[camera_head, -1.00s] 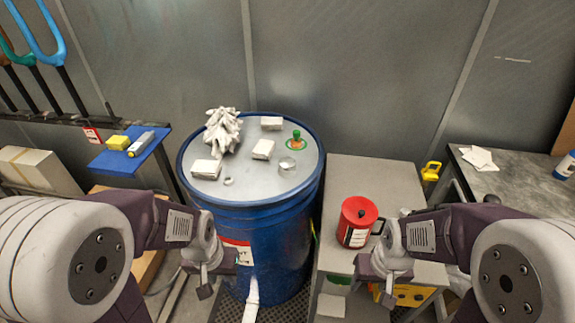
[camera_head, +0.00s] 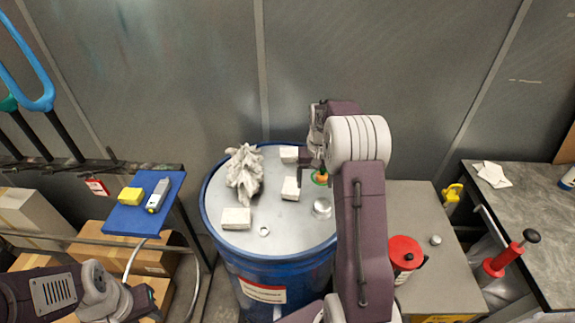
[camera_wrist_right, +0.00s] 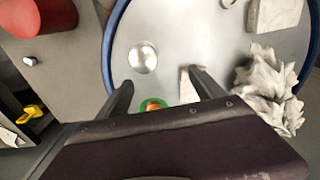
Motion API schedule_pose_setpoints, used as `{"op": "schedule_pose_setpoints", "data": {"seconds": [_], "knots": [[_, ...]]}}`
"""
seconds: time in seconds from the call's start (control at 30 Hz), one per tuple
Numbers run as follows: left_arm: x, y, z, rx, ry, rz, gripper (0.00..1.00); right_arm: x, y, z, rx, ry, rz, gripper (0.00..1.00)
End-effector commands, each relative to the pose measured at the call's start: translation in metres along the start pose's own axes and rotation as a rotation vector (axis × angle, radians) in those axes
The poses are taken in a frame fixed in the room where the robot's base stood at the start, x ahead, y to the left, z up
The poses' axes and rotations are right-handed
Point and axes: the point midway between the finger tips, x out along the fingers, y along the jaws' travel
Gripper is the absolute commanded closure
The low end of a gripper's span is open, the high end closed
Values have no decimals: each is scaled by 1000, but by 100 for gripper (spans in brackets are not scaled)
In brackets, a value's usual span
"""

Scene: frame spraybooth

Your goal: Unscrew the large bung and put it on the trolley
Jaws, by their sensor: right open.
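The blue drum (camera_head: 290,243) has a pale metal lid. A round silver bung (camera_head: 322,207), which looks like the large one, sits on the lid's right side; it also shows in the right wrist view (camera_wrist_right: 142,57). My right gripper (camera_head: 316,160) is over the back right of the lid, open and empty. In the right wrist view its fingers (camera_wrist_right: 162,82) are spread on either side of a green-and-orange fitting (camera_wrist_right: 153,104); the silver bung lies beyond them. A grey-topped unit (camera_head: 425,205), apparently the trolley, stands right of the drum. My left gripper (camera_head: 145,303) is low at left, its jaws unclear.
A crumpled white rag (camera_head: 244,173), several pale blocks and a small ring (camera_head: 264,230) lie on the lid. A red can (camera_head: 405,252) and a small silver cap (camera_head: 436,240) stand on the grey unit. A blue shelf (camera_head: 135,217) is at left.

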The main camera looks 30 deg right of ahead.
Motion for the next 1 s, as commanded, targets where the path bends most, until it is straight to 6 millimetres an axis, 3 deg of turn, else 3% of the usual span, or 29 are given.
{"op": "schedule_pose_setpoints", "data": {"seconds": [0.03, 0.2, 0.43, 0.8, 1.0], "knots": [[-11, 0, -1, 0, 0, 0, 64, -1, 10, 1, 23, -19, 2, 22], [-17, 0, -2, 0, -1, 0, 64, 5, 28, 6, 63, -49, 4, 22], [-17, 0, -2, 0, -1, 0, 64, 12, 29, 8, 67, -51, 4, 22], [-35, 1, -4, 0, 0, 0, 64, 78, 29, 11, 66, -51, 4, 22], [-37, 1, -4, 0, 0, 0, 64, 95, 29, 11, 66, -47, 3, 22]]}}
